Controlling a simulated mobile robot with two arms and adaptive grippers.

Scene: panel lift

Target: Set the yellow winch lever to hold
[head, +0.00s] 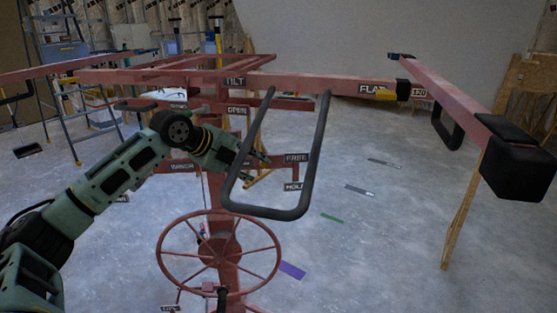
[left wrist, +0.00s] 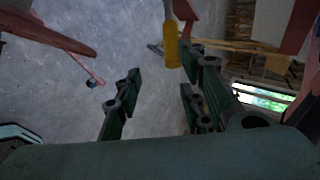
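My left gripper (head: 262,161) is in front of the red lift's mast, left of the FREE label (head: 297,158) and the HOLD label (head: 293,187). Its fingers are apart and empty in the left wrist view (left wrist: 158,95). A yellow handle (left wrist: 171,52), likely the winch lever, hangs from the top of that view, beyond the fingertips and toward the right finger. It does not appear to touch them. In the head view I cannot make out the lever clearly behind the gripper and black loop. My right gripper is not in view.
A black loop handle (head: 268,211) hangs in front of my left gripper. A red spoked wheel (head: 218,252) sits below. A red arm (head: 445,95) with a black end reaches forward at right. A stepladder (head: 72,95) stands at back left.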

